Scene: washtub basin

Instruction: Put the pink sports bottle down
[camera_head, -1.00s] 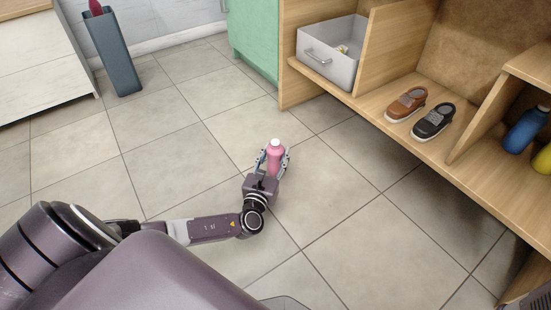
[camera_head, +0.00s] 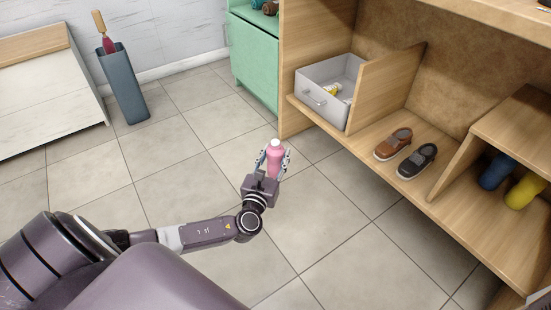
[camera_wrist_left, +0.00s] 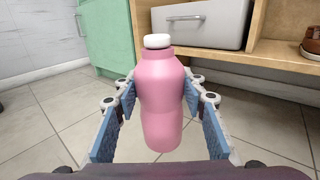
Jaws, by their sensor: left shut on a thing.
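The pink sports bottle (camera_head: 275,160) with a white cap is held upright in my left gripper (camera_head: 272,163), in the middle of the head view. In the left wrist view the bottle (camera_wrist_left: 162,98) stands between the two blue finger pads, which press on its sides. Its lower part shows above the gripper's palm. It is held in front of the wooden shelf unit, with tiled floor behind it. My right gripper is not in view.
The wooden shelf unit (camera_head: 365,165) holds a grey drawer box (camera_head: 322,100), a brown shoe (camera_head: 393,145), a dark shoe (camera_head: 417,161), and a blue bottle (camera_head: 495,172) and yellow bottle (camera_head: 524,191). A green cabinet (camera_head: 253,62) and umbrella bin (camera_head: 123,88) stand behind. Floor between is clear.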

